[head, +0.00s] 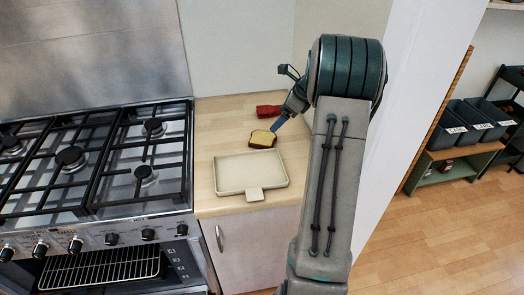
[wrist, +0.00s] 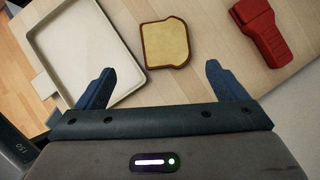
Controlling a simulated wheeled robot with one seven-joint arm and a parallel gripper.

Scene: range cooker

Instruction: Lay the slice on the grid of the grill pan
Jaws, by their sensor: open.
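The slice of bread (head: 262,139), pale yellow with a brown crust, lies flat on the wooden worktop. In the wrist view the slice (wrist: 165,43) is ahead of my fingertips, roughly centred between them. My gripper (head: 280,124) is open and empty, close to the slice at its right in the head view; both blue fingers of my gripper (wrist: 159,75) show spread apart in the wrist view. A wire grid (head: 100,268) shows in the open compartment at the cooker's front, with nothing seen on it. Much of the pan under it is hidden.
A beige shallow tray with a tab handle (head: 250,172) lies empty in front of the slice; the tray (wrist: 85,45) is at left in the wrist view. A red object (head: 268,111) lies behind the slice. The hob (head: 90,160) has raised black grates.

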